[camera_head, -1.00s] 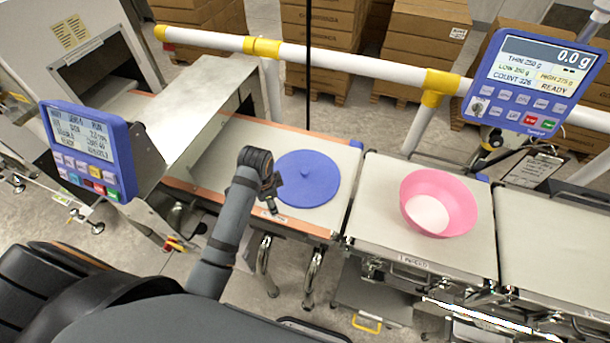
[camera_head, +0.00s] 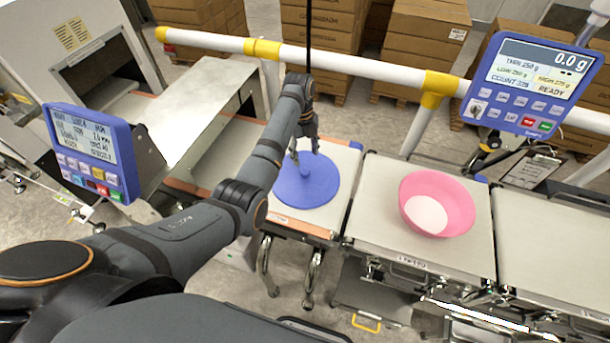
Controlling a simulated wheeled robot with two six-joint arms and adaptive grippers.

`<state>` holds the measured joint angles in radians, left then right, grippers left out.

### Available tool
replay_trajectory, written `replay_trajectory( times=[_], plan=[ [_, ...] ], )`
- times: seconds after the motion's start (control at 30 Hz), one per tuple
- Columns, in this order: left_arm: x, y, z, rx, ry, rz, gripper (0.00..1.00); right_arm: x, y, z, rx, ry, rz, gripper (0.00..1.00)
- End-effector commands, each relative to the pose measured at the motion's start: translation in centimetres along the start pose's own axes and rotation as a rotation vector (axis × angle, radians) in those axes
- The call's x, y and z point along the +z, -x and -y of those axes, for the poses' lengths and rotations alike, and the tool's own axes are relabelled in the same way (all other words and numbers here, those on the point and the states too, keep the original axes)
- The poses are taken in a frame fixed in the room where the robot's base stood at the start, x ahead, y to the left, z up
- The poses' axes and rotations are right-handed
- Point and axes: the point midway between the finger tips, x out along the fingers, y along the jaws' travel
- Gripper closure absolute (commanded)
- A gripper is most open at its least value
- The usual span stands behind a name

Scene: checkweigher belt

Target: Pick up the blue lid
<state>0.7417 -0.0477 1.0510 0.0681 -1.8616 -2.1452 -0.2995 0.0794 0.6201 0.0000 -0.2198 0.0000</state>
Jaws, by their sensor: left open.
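The blue lid (camera_head: 310,188) is a flat round disc with a small knob in its middle. It lies on the left belt section (camera_head: 345,165). My left gripper (camera_head: 304,157) is open and points down over the lid, with its fingertips close to the knob. I cannot tell whether the fingers touch the knob. My right gripper is not in view.
A pink bowl (camera_head: 455,205) with a white inside bottom stands on the middle belt section (camera_head: 375,225). A blue-framed display (camera_head: 530,85) stands at upper right, another (camera_head: 90,150) at left. A white rail (camera_head: 350,66) with yellow joints runs behind the belts.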

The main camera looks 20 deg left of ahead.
Motion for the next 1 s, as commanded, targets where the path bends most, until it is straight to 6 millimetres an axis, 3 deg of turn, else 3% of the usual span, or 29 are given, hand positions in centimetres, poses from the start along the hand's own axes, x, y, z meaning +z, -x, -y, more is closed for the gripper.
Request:
replay_trajectory(
  times=[0.27,0.43,0.6,0.83,1.0],
  plan=[
    [0.0,-1.5,-0.1,0.000,0.001,0.000,0.43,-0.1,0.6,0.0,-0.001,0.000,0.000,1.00],
    [-0.1,-4.0,-0.9,0.004,0.003,-0.002,0.43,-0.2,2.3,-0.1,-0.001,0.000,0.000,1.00],
    [0.0,-6.3,-0.8,0.000,0.002,0.000,0.43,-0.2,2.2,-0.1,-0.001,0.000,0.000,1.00],
    [0.0,-6.5,-0.8,-0.001,0.002,0.001,0.43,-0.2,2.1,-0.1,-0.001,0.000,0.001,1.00],
    [0.0,-6.5,-0.8,-0.001,0.002,0.001,0.66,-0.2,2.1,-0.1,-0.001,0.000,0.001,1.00]
  ],
)
